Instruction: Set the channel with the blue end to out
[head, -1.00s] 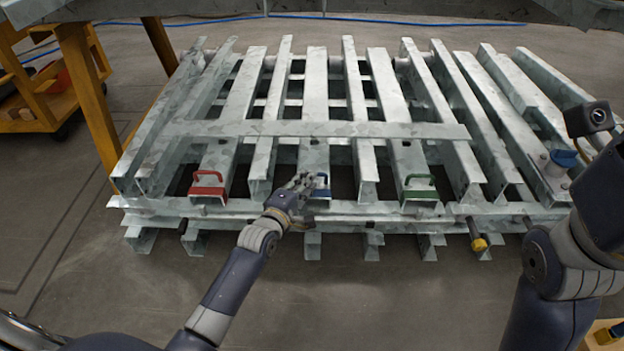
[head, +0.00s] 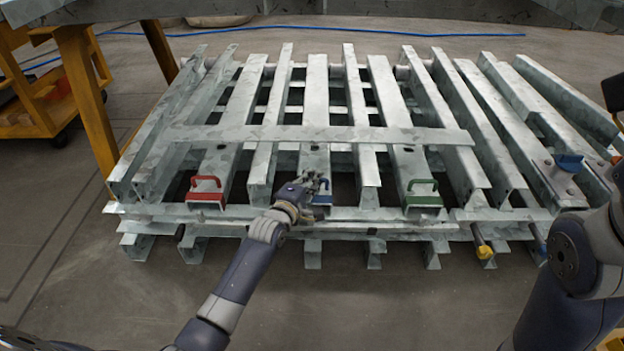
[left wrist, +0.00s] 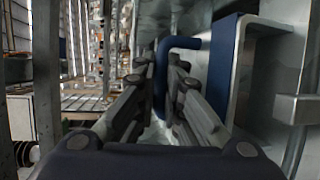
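The channel with the blue end (head: 315,110) lies in the middle of the stack, running away from me. Its blue end with a blue handle (head: 323,199) faces me, roughly level with the red and green ends. My left gripper (head: 312,187) is at this handle and partly hides it. In the left wrist view the blue handle (left wrist: 161,85) stands between the two fingers (left wrist: 163,80), which are close in on both sides of it. The blue end plate (left wrist: 225,65) shows to the right of the fingers. My right gripper is out of view; only part of that arm shows at right.
A red-handled end (head: 206,192) and a green-handled end (head: 422,194) flank the blue one. A crossbar (head: 320,134) lies over the channels. A yellow-ended piece (head: 484,250) sticks out low at right. Another blue piece (head: 569,162) sits farther right. The floor in front is clear.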

